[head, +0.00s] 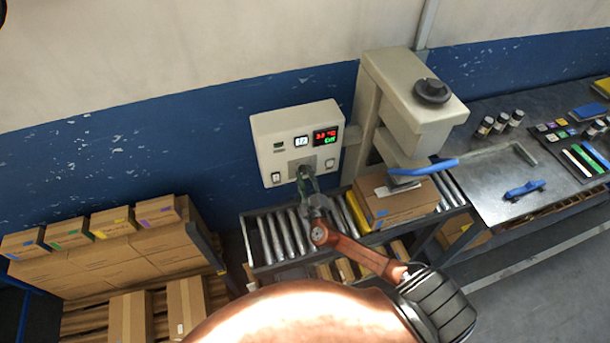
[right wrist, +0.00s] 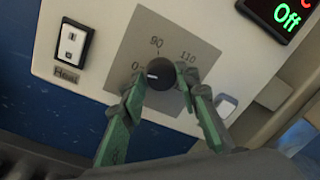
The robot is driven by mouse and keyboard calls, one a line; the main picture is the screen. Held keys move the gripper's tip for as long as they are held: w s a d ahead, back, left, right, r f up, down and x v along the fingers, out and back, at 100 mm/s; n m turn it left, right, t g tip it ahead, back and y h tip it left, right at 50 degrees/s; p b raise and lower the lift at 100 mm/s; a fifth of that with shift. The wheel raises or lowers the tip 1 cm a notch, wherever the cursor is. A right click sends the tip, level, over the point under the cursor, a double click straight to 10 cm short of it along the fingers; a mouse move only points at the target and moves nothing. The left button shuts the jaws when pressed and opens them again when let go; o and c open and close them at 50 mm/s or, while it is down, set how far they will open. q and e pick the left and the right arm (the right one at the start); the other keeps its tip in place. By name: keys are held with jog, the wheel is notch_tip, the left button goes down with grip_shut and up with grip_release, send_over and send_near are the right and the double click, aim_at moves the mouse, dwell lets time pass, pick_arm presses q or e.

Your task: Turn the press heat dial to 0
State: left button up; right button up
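The press heat dial (right wrist: 160,74) is a round black knob on a grey plate of the beige control box (head: 265,130). The plate is marked 0 at left, 90 at top and 110 at right. The dial's white mark faces left, close to the 0. My right gripper (right wrist: 160,82) has its green fingers on either side of the dial, seemingly against its edges. In the head view this gripper (head: 308,185) hides the dial. The display (head: 325,136) shows red digits and a green "Off". My left gripper is not in view.
A rocker switch labelled Heat (right wrist: 71,46) is left of the dial. A roller conveyor (head: 278,238) with a cardboard box (head: 400,205) runs below the control box. The beige press (head: 400,105) stands to its right. Stacked cartons (head: 110,255) are at left.

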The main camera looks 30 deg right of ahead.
jog(key=o, duration=0.4)
jog(key=shift+c, duration=0.2)
jog(key=v, duration=1.2)
